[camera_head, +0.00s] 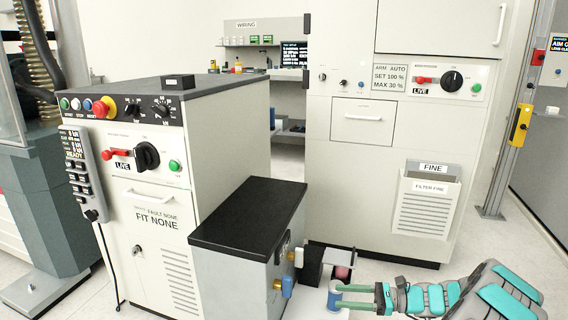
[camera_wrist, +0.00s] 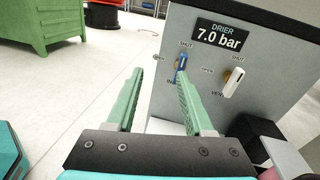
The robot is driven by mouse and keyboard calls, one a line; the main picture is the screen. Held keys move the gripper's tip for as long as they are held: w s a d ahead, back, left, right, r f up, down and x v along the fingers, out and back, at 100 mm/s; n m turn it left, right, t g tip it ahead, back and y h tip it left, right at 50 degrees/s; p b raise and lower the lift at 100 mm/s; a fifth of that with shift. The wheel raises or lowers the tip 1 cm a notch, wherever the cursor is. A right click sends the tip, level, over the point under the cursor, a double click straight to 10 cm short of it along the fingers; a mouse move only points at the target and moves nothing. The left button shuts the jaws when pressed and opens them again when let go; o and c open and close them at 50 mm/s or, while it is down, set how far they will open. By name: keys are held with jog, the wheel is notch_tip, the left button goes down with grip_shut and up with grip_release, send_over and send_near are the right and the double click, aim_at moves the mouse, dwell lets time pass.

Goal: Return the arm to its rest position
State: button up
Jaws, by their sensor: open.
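My gripper (camera_head: 345,296) is at the lower right in the head view, low in front of the grey drier box (camera_head: 228,272), with its green fingers pointing left. In the wrist view my gripper (camera_wrist: 160,74) has its two fingers spread apart with nothing held between them. The drier panel (camera_wrist: 205,100) is ahead, with a "7.0 bar" display (camera_wrist: 219,36). A blue valve handle (camera_wrist: 181,62) shows just beyond the right fingertip; I cannot tell whether they touch. A white vent handle (camera_wrist: 234,82) is further right. My turquoise arm (camera_head: 435,297) stretches to the lower right.
A blue cylinder (camera_head: 334,296) shows at the fingertips in the head view. A black block (camera_head: 309,264) and a small plate (camera_head: 339,256) over a pink item (camera_head: 342,273) are close by. A tall cabinet (camera_head: 390,190) stands behind. Open floor (camera_head: 490,240) lies right.

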jog(key=s+a+r+n+g+h, duration=0.35)
jog(key=s+a+r+n, duration=0.3)
jog(key=s, duration=0.25)
jog(key=s+a+r+n+g+h, duration=0.35)
jog(key=s+a+r+n, duration=0.2)
jog(key=s+a, duration=0.3)
jog(key=s+d+n+t+h, duration=0.1)
jog(key=s+d+n+h, duration=0.2)
jog(key=s, duration=0.8)
jog(key=s+d+n+t+h, duration=0.1)
jog(key=s+d+n+h, duration=0.2)
jog(key=s+d+h, duration=0.4)
jog(key=s+d, duration=0.3)
jog(key=s, duration=0.2)
jog(key=shift+r+n, duration=0.25)
jog(key=shift+n, duration=0.05)
